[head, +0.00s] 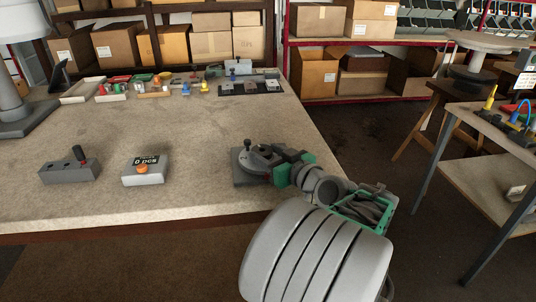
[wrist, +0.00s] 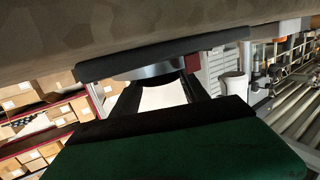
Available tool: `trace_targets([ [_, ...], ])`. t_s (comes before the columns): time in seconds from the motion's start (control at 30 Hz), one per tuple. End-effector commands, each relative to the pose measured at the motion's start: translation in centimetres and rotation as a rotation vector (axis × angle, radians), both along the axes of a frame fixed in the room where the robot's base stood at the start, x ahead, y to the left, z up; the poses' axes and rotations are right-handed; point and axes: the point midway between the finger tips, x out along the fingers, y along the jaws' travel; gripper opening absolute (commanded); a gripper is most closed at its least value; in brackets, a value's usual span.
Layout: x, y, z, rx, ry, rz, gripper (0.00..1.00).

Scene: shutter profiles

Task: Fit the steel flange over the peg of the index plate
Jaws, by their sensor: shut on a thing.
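The index plate (head: 241,180) is a dark grey slab on the right part of the table, near its front edge. The steel flange (head: 250,162) is a grey disc over it. My gripper (head: 266,153), with dark fingers and a green body, reaches in from the right and is shut on the flange. In the wrist view the flange (wrist: 150,74) shows as a grey round edge between the fingers, close against the dark edge of the index plate (wrist: 165,57). The flange and fingers hide the peg's fit, and I cannot tell whether the flange is fully seated.
A grey box with a lever (head: 68,172) and a counter box with an orange button (head: 143,170) stand to the left. Trays and small parts (head: 150,86) line the table's back. The middle of the table (head: 200,125) is clear.

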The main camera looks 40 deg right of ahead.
Motion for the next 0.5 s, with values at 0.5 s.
trace_targets([
  [0.5, 0.01, 0.0, -0.67, -0.001, -0.001, 0.0, 0.0],
])
